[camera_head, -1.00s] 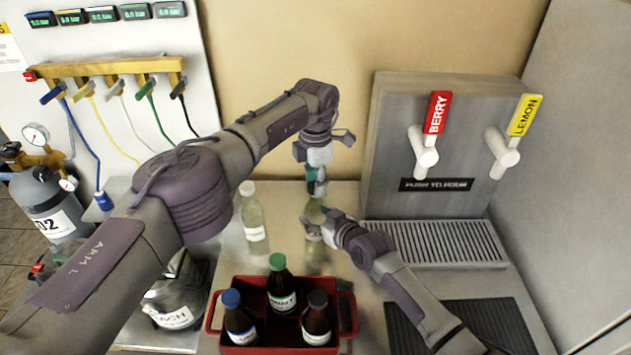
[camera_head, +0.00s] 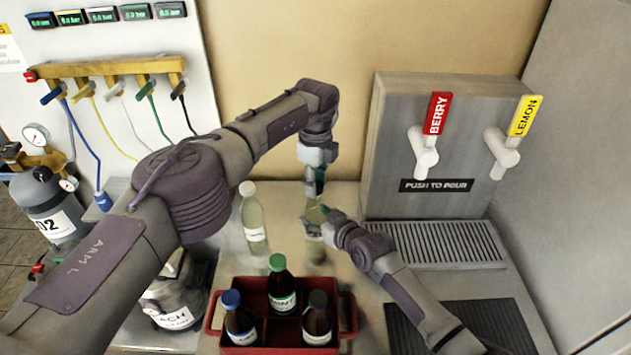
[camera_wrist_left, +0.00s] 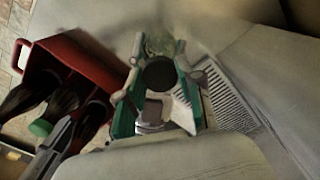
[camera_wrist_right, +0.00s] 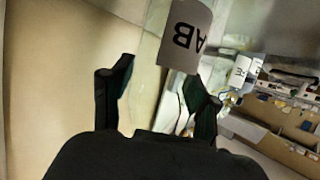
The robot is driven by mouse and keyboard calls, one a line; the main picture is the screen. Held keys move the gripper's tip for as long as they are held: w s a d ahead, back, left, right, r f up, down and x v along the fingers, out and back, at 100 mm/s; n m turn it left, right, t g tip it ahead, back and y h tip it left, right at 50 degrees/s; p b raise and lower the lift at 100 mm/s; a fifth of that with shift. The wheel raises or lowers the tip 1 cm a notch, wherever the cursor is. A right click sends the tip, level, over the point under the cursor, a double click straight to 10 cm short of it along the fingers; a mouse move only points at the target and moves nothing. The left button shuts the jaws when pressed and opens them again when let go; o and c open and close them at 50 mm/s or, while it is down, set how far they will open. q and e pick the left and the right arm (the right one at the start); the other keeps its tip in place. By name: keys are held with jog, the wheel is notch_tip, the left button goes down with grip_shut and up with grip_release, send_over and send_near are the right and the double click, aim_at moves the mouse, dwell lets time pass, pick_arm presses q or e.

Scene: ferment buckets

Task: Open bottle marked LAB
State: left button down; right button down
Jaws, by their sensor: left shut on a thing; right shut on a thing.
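The bottle marked LAB (camera_head: 316,214) is a pale greenish bottle standing on the metal counter. Its label (camera_wrist_right: 187,35) shows the letters AB upside down in the right wrist view. My right gripper (camera_head: 328,230) is shut on the bottle's body from the right. My left gripper (camera_head: 315,182) points down from above and is shut on the bottle's top. In the left wrist view a dark round cap (camera_wrist_left: 159,75) sits between its fingers. The left gripper hides the top in the head view, so I cannot tell whether the cap is loose.
Another pale bottle with a white cap (camera_head: 253,215) stands left of the LAB bottle. A red crate (camera_head: 282,349) with three dark bottles is in front. A drink dispenser (camera_head: 430,140) with a drip grille (camera_head: 430,243) is at right. A glass jar (camera_head: 170,300) stands front left.

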pick_arm(q)
jog(key=n, duration=0.5)
jog(key=shift+n, duration=0.4)
pick_arm(e)
jog(key=shift+f, duration=0.1)
pick_arm(q)
jog(key=shift+r, duration=0.2)
jog(key=shift+r, duration=0.95)
jog(key=shift+r, duration=2)
pick_arm(e)
jog(key=shift+c, duration=1.1)
grip_release()
jog(key=shift+s+d, duration=0.1)
